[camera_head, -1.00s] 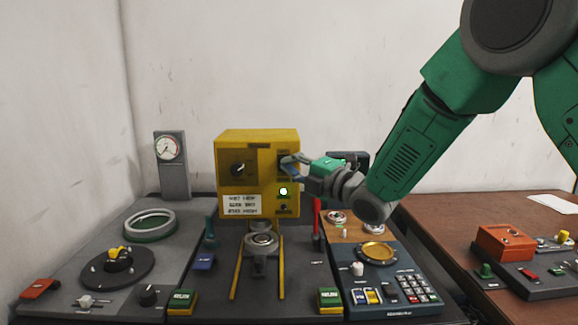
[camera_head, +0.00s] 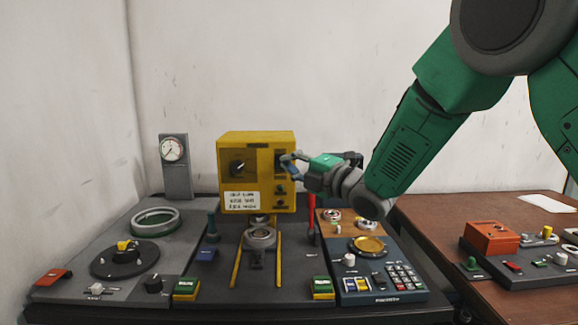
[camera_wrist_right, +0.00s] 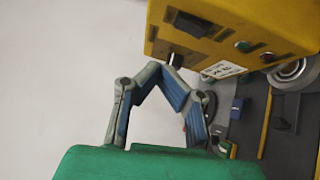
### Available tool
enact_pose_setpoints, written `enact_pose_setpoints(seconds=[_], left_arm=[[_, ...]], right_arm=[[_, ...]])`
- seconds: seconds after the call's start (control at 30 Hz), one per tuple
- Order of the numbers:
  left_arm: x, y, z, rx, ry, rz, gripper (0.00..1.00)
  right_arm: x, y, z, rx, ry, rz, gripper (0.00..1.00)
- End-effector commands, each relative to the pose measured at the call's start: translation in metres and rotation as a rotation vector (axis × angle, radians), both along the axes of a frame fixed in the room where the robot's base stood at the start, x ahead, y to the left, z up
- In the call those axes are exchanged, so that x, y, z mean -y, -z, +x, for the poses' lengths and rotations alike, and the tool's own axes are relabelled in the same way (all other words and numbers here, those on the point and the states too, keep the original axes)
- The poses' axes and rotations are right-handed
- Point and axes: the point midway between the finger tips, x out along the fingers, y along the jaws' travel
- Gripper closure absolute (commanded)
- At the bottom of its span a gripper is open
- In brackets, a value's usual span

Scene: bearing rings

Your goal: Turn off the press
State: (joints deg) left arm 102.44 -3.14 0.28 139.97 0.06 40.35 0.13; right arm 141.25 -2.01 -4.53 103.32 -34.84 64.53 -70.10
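The press is a yellow box (camera_head: 257,142) with a dark knob, a white label and a column of small controls on its front. Its lamp (camera_head: 280,189) is dark green and unlit. A black switch (camera_head: 280,160) is on the upper right of its face, partly hidden by my right gripper (camera_head: 286,160). In the right wrist view the yellow box (camera_wrist_right: 235,20) is at the top, and my right gripper (camera_wrist_right: 158,72) has its fingertips together, with nothing seen between them. The tips are close to a dark lever (camera_wrist_right: 180,61); contact is unclear. My left gripper is not in view.
Below the press is a bearing ring holder (camera_head: 260,238) between yellow rails. A red lever (camera_head: 312,218) stands right of it, under my right arm. A gauge post (camera_head: 176,168) is at the back left. A keypad panel (camera_head: 385,280) is at the front right.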

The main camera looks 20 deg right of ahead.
Motion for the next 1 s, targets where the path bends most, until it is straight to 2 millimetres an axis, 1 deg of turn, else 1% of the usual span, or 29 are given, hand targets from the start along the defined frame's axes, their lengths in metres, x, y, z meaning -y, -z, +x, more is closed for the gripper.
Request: enact_pose_setpoints(seconds=[0.03,0.17,0.4,0.5,0.7,1.0], left_arm=[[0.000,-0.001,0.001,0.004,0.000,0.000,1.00],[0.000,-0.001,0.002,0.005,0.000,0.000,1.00],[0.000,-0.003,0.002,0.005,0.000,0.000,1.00],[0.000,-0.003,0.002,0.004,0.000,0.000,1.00],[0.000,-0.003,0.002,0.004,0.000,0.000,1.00],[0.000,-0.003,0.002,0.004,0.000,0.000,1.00]], right_arm=[[0.005,-0.001,-0.006,0.000,0.003,0.001,1.00],[0.015,-0.002,-0.021,-0.002,0.001,0.001,1.00],[0.035,-0.007,-0.059,0.001,0.002,0.002,1.00],[0.040,-0.008,-0.069,0.001,0.002,0.002,1.00],[0.044,-0.008,-0.077,0.001,0.000,0.000,1.00],[0.045,-0.008,-0.078,0.001,0.000,0.002,1.00]])
